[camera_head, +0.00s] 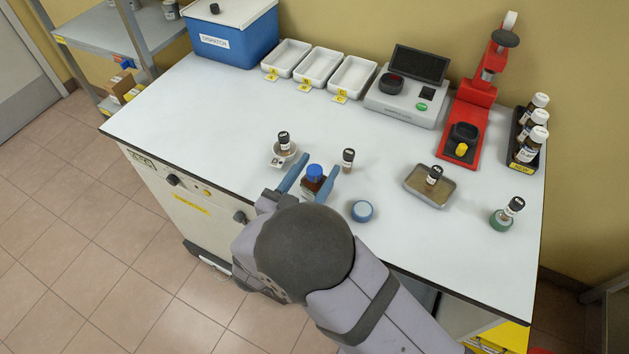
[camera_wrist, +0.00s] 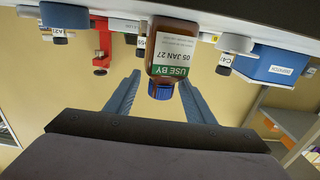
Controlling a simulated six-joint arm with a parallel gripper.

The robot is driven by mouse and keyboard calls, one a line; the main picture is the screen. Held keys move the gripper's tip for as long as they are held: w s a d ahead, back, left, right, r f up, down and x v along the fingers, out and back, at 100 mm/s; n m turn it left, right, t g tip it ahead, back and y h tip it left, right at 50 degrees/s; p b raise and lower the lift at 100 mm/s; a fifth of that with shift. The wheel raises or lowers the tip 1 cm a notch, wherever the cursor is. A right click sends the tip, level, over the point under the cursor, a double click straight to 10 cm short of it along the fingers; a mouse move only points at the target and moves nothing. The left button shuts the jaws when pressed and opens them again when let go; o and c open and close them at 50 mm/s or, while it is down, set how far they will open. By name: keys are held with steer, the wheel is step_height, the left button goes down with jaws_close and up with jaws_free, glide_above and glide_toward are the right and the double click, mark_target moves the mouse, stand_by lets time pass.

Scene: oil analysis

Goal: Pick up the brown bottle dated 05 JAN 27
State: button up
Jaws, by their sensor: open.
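The brown bottle (camera_head: 312,185) with a blue cap stands upright near the bench's front edge. In the wrist view, which is upside down, the brown bottle (camera_wrist: 174,42) shows a white and green label reading "USE BY 05 JAN 27". My gripper (camera_head: 320,163) is open, with one blue finger on each side of the bottle. In the wrist view my gripper (camera_wrist: 160,82) also has the bottle between its fingers, with a gap visible at the left finger. Whether the right finger touches it, I cannot tell. My arm hides part of the bottle's base in the head view.
Small dark vials stand nearby: one on a white dish (camera_head: 284,157), one (camera_head: 348,160) just right of the bottle, one in a tan tray (camera_head: 418,192), one on a green holder (camera_head: 500,221). A blue round disc (camera_head: 361,211) lies right of my gripper.

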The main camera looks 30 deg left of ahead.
steer(key=shift+w+f+p, duration=0.1)
steer(key=shift+w+p, duration=0.4)
steer(key=shift+w, duration=1.25)
steer(key=shift+a, duration=0.1)
steer(key=shift+c, duration=0.3)
jaws_close()
step_height(320, 180, up, 10)
steer(key=b, duration=0.1)
steer(key=shift+b, duration=0.3)
